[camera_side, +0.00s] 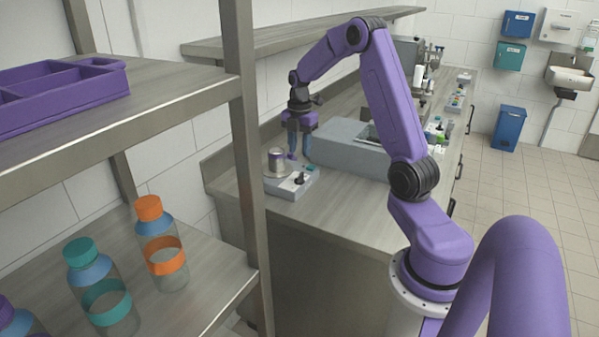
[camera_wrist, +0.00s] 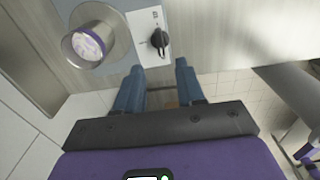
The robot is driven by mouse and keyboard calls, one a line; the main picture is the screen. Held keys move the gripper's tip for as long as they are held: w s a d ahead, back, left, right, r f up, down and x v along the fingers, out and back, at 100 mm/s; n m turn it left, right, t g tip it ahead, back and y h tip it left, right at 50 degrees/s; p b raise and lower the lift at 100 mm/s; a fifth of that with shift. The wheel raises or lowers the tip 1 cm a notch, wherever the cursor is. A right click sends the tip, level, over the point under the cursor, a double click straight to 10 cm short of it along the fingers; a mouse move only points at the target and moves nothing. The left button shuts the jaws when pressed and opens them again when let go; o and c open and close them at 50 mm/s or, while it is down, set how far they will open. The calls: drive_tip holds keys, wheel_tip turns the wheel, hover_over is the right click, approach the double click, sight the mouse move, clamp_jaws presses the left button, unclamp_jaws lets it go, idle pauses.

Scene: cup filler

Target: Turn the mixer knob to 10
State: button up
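The mixer (camera_side: 279,187) is a grey box with a round plate on the bench near its left end. Its black knob (camera_side: 299,179) sits on a white panel at the front right. In the wrist view the knob (camera_wrist: 159,38) shows at top centre; the panel marks are too small to read. A cup (camera_side: 276,158) stands on the mixer's round plate; it also shows in the wrist view (camera_wrist: 88,43). My gripper (camera_side: 299,156) points down behind the mixer. Its blue fingers (camera_wrist: 159,67) are apart with nothing between them, and the knob lies beyond their tips, untouched.
A large grey box-shaped unit (camera_side: 340,150) stands on the bench right beside my gripper. Several small devices (camera_side: 447,115) line the bench further back. A shelf rack post (camera_side: 247,150) and bottles (camera_side: 160,245) are in the left foreground. The bench front (camera_side: 350,207) is clear.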

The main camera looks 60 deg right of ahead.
sight(299, 175)
wheel_tip(299, 175, down, 9)
drive_tip(key=shift+f, duration=0.1)
idle(0.3)
clamp_jaws()
